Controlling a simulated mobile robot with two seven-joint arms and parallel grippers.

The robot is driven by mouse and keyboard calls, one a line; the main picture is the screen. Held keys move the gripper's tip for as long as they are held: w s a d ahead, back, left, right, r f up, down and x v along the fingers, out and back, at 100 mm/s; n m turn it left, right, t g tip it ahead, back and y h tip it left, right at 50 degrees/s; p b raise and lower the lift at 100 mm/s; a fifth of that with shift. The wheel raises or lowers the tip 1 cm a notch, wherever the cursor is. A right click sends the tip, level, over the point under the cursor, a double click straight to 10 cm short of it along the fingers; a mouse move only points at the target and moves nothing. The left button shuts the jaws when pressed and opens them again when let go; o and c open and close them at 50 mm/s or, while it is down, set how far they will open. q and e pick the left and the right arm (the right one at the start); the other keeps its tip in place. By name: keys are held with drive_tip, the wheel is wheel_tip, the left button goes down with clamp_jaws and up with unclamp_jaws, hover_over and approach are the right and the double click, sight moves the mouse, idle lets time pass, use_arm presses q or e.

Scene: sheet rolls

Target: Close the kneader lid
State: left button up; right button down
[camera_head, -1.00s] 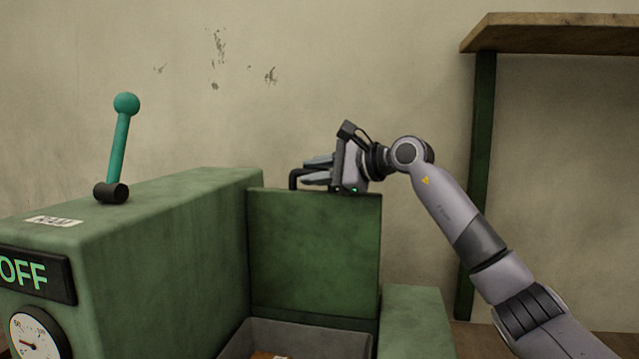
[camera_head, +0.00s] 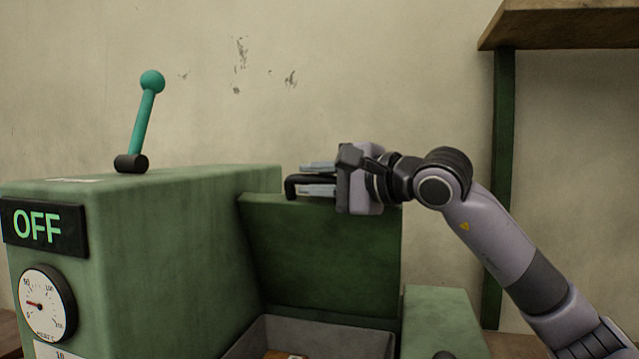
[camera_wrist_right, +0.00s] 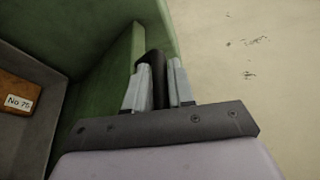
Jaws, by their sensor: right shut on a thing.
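The green kneader lid (camera_head: 325,250) stands raised behind the grey trough (camera_head: 310,335), tilted a little toward it. It carries a black handle (camera_head: 291,186) along its top edge. My right gripper (camera_head: 318,179) is shut on the handle from the right. In the right wrist view the two grey fingers lie on either side of the black handle (camera_wrist_right: 156,70). The lid also shows there (camera_wrist_right: 112,78). The trough is open, and only part of its inside shows. My left gripper is not in view.
The green machine housing (camera_head: 180,260) stands left of the lid, with a teal lever (camera_head: 143,120), an OFF display (camera_head: 40,225) and a dial (camera_head: 45,303). A labelled brown block (camera_wrist_right: 15,95) lies in the trough. A wooden shelf (camera_head: 570,25) is at upper right.

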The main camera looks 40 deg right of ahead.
drive_tip(key=shift+a+f, duration=0.1)
drive_tip(key=c, duration=1.3)
unclamp_jaws()
drive_tip(key=shift+c, duration=0.2)
drive_tip(key=v, duration=0.3)
drive_tip(key=b+v, duration=0.1)
drive_tip(key=v, duration=0.1)
drive_tip(key=shift+s, duration=0.35)
drive_tip(key=shift+b+v, duration=0.35)
drive_tip(key=shift+v, duration=0.45)
